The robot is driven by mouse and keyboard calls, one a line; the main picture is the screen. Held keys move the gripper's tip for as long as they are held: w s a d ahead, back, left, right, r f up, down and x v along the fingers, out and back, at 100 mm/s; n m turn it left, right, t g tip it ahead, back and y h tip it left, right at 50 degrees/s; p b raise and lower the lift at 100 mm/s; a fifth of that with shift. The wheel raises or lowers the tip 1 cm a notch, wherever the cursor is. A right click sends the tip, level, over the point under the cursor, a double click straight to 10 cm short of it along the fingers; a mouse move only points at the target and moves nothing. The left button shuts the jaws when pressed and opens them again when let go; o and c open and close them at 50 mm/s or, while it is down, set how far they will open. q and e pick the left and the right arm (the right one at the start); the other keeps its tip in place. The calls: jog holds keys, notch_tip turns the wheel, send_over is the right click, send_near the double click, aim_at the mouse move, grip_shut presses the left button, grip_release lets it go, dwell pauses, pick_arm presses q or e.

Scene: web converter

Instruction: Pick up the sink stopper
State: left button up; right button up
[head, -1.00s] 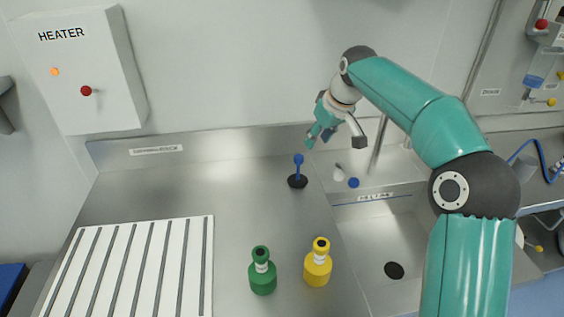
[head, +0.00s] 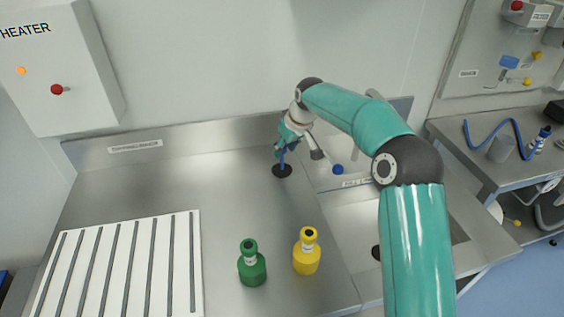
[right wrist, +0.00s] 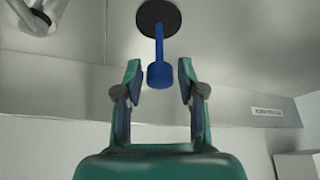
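The sink stopper, a black disc (head: 282,171) with an upright blue handle, stands on the steel counter left of the sink. It also shows in the right wrist view, with its blue knob (right wrist: 160,75) between the fingertips and its black disc beyond them. My right gripper (head: 284,148) is at the handle, above the disc. In the right wrist view my right gripper (right wrist: 159,80) is open, with a gap on each side of the knob. In the head view the fingers partly hide the handle. My left gripper is not in view.
A green bottle (head: 251,263) and a yellow bottle (head: 306,252) stand nearer on the counter. A white slatted rack (head: 85,270) lies at the left. The sink (head: 358,215) with a blue-knobbed tap (head: 338,169) is at the right. The counter left of the stopper is clear.

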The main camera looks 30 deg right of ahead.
aim_at(282, 169)
jog(key=p+x, duration=0.1)
jog(key=x, duration=0.4)
jog(key=shift+s, duration=0.1)
grip_shut()
